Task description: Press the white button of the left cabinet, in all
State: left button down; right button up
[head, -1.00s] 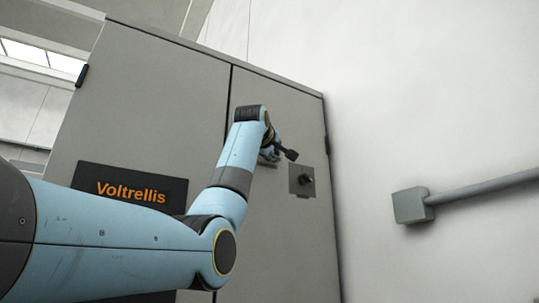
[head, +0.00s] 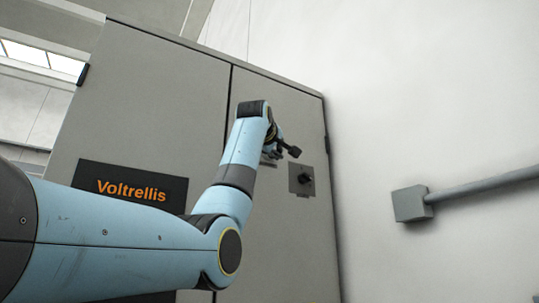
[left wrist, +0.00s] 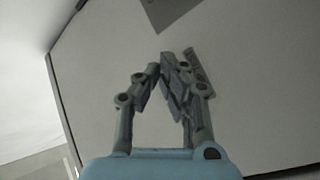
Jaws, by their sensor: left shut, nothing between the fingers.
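The tall grey cabinet (head: 150,95) fills the left and middle of the head view, with an orange "Voltrellis" sign on its front. My left gripper (head: 292,151) is in front of its right door. In the left wrist view the gripper (left wrist: 165,60) has its fingertips together, with nothing between them. A small grey strip (left wrist: 198,70) on the door shows just beside the fingertips in that view; its markings are too blurred to read. I cannot make out a white button in either view. My right gripper is not in view.
A square grey plate with a black knob (head: 301,180) is on the door, just right of and below the gripper. A grey wall box (head: 410,204) with a pipe is on the white wall at right. The lower door is bare.

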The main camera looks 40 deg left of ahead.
pick_arm(q)
jog(key=d, duration=0.1)
jog(key=s+d+b, duration=0.1)
jog(key=d, duration=0.1)
jog(key=s+d+b, duration=0.1)
jog(key=shift+d, duration=0.35)
jog(key=shift+a, duration=0.1)
dwell(0.7)
